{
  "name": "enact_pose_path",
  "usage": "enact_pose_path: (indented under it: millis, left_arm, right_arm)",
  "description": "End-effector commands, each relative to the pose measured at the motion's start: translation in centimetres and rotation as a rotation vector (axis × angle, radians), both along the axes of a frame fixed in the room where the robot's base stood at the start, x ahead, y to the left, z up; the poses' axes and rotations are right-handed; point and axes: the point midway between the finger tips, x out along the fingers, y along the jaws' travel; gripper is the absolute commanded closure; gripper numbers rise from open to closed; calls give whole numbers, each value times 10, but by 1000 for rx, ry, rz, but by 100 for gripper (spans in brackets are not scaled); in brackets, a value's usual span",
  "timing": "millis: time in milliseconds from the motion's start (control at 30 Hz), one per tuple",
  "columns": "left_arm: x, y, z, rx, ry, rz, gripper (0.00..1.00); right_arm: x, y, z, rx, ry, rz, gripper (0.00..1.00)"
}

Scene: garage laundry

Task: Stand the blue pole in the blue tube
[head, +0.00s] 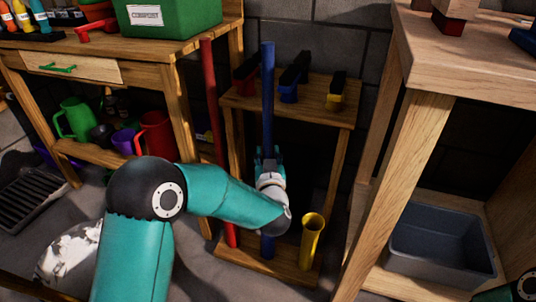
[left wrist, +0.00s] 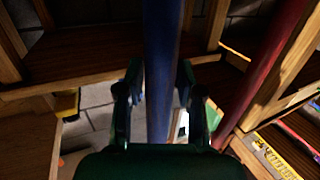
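The blue pole (head: 267,95) stands upright in the middle of the head view. My left gripper (head: 268,158) has its fingers on either side of the pole, close against it, and looks shut on it. In the left wrist view the pole (left wrist: 163,70) runs between the fingertips (left wrist: 160,75). The blue tube (head: 267,247) stands on the rack's base board, straight below the pole. My left forearm hides the tube's mouth, so I cannot tell whether the pole's lower end is inside it. My right gripper is out of view.
The wooden rack (head: 238,103) also holds a red pole (head: 213,110) on the left and an empty yellow tube (head: 313,235) on the right. Handled tools (head: 290,80) sit on its top shelf. A workbench (head: 140,55) stands left; a wooden table (head: 480,60) and grey bin (head: 440,250) stand right.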

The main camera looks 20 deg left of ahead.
Motion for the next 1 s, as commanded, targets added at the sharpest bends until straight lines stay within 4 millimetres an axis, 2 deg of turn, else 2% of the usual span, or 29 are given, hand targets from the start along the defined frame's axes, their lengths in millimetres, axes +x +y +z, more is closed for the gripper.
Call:
enact_pose_path:
  millis: [33,67,367,533,667,1000]
  left_arm:
    - [0,0,1,0,0,0,50]
    - [0,0,1,0,0,0,46]
    - [-1,0,-1,0,4,-1,46]
    - [-10,-5,0,-2,4,-3,46]
    - [-28,-12,2,0,3,-4,46]
    - [-91,-34,5,0,1,-4,46]
  right_arm:
    - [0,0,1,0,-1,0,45]
    - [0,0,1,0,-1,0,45]
    - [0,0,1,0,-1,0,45]
    - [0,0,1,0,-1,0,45]
    - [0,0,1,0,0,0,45]
    - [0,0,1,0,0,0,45]
